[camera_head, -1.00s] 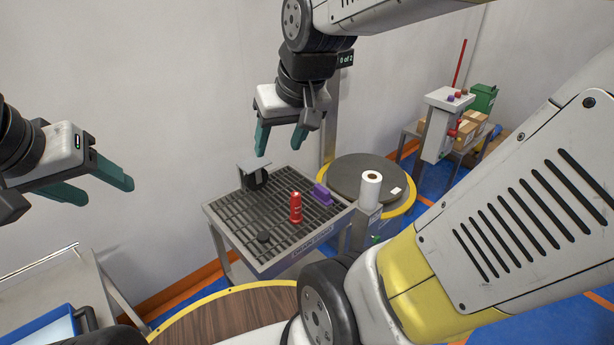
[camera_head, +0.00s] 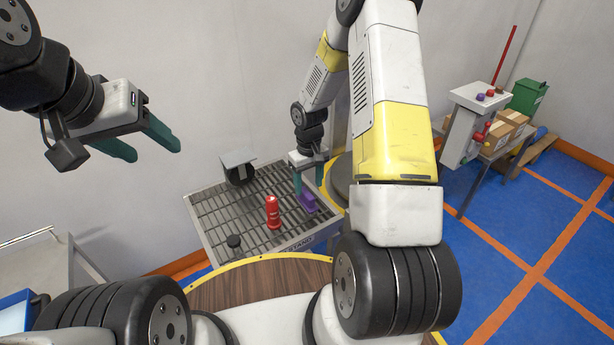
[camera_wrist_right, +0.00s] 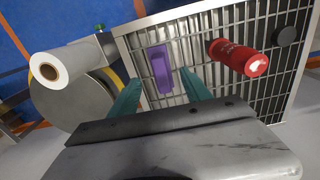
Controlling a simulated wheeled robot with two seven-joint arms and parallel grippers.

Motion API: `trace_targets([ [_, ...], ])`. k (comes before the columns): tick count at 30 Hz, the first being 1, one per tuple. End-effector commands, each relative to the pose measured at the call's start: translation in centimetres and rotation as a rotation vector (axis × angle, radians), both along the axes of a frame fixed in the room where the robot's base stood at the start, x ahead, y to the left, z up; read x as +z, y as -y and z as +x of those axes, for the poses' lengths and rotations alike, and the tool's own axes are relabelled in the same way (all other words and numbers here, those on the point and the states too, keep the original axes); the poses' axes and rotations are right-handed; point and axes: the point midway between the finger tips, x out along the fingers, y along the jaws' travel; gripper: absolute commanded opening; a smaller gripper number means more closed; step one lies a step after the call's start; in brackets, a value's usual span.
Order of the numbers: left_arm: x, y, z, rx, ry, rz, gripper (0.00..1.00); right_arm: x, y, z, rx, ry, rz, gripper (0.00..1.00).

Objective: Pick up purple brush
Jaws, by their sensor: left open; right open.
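The purple brush (camera_head: 308,202) lies on the slatted grey stand at its right side. In the right wrist view the purple brush (camera_wrist_right: 160,70) lies on the grating, just beyond and between the fingertips. My right gripper (camera_head: 308,184) is open and points down over the brush, with its green fingers on either side of it; in the wrist view the right gripper (camera_wrist_right: 162,88) holds nothing. I cannot tell whether a finger touches the brush. My left gripper (camera_head: 155,148) is open and empty in the air at the upper left.
In the wrist view a white roll (camera_wrist_right: 50,68) stands beside the stand.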

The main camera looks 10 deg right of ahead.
Motion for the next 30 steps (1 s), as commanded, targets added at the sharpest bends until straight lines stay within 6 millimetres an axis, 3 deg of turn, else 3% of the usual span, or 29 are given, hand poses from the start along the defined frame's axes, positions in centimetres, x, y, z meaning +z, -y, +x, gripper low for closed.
trace_targets([
  [18, 0.0, 0.0, 0.0, 0.0, 0.0, 0.0, 0.58, -7.7, -0.6, 0.7, 0.003, -0.009, 0.001, 0.56],
  [28, 0.0, 0.0, 0.0, 0.0, 0.0, 0.0, 0.58, -8.4, -0.6, 0.8, 0.003, -0.005, 0.0, 0.56],
  [30, 0.0, 0.0, 0.0, 0.0, 0.0, 0.0, 0.58, -8.4, -0.6, 0.8, 0.003, -0.005, 0.0, 0.45],
])
